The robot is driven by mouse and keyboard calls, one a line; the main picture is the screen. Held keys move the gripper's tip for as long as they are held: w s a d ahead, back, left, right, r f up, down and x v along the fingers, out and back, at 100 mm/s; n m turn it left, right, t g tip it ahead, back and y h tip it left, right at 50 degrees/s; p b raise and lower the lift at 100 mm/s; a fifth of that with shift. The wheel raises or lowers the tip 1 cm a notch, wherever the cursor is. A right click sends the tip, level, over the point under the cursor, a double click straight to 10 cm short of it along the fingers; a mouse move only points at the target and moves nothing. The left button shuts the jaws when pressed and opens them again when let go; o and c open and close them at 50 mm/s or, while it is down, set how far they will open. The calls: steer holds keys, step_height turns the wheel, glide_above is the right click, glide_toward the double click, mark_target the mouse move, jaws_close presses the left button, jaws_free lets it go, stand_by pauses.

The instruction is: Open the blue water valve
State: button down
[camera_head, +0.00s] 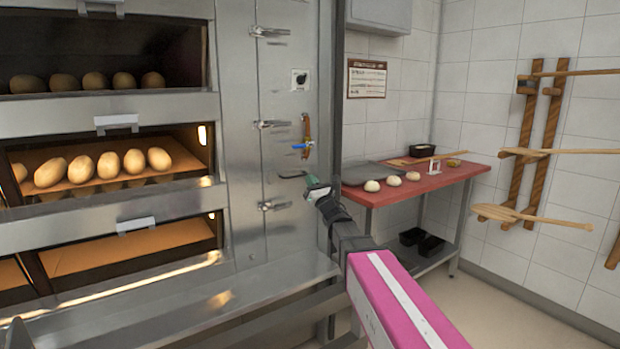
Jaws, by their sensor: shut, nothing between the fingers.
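The blue water valve (302,146) is a small blue lever on a short vertical copper-coloured pipe (307,130), on the steel panel right of the ovens. Its lever looks roughly level, crosswise to the pipe. The fingertips are small and partly unclear. The depth between gripper and panel is hard to tell.
Steel deck ovens (110,105) with loaves stand at left, above a steel ledge (200,300). Door latches (272,205) stick out of the panel near my gripper. A red-topped table (420,182) with dough balls stands at right. Wooden peels (540,215) hang on the wall.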

mark_target(302, 145)
steer(key=w+a+r, duration=0.4)
steer(key=w+r, duration=0.2)
steer(key=r, duration=0.2)
steer(key=shift+r+m, duration=0.15)
steer(key=shift+m, duration=0.15)
